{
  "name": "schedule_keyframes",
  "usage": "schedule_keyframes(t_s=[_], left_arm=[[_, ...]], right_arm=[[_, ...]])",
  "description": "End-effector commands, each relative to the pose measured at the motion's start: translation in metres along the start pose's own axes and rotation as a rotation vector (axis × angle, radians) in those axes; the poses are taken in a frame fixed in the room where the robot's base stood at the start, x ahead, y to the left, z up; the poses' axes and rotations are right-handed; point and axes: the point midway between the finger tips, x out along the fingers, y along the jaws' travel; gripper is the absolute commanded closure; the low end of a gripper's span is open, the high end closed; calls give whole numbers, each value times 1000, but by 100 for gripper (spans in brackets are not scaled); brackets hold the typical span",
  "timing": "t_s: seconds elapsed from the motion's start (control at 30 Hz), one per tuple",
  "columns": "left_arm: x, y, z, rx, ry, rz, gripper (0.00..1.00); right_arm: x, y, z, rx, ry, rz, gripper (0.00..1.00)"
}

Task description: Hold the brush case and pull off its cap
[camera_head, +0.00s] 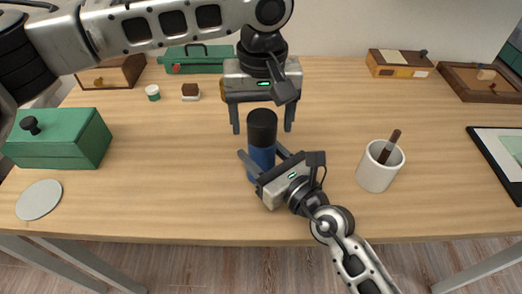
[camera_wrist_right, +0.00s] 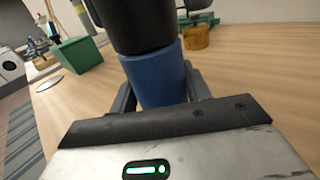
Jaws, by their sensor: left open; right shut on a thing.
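The brush case stands upright near the middle of the table, with a blue body (camera_head: 261,158) and a black cap (camera_head: 262,126) on top. My right gripper (camera_head: 262,163) is shut on the blue body from the front right. In the right wrist view the blue body (camera_wrist_right: 156,78) sits between the fingers, with the black cap (camera_wrist_right: 140,22) above it. My left gripper (camera_head: 262,123) is open, its fingers pointing down on either side of the cap. I cannot tell whether they touch the cap.
A white cup (camera_head: 378,170) with a brown stick stands to the right. A green box (camera_head: 62,140) and a grey disc (camera_head: 39,200) are at the left. A small jar (camera_head: 153,92), a green toolbox (camera_head: 192,62) and a yellow-brown box (camera_head: 399,66) are farther back.

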Motion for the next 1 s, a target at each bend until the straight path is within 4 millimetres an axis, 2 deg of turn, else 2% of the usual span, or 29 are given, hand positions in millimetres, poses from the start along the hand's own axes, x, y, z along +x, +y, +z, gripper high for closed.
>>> schedule_keyframes(t_s=[0.23, 1.0], left_arm=[[13, 0, 0, 0, -1, 0, 29], [13, 0, 0, 0, 1, 1, 29]], right_arm=[[0, 0, 0, 0, 0, 0, 78], [0, 0, 0, 0, 0, 0, 78]])
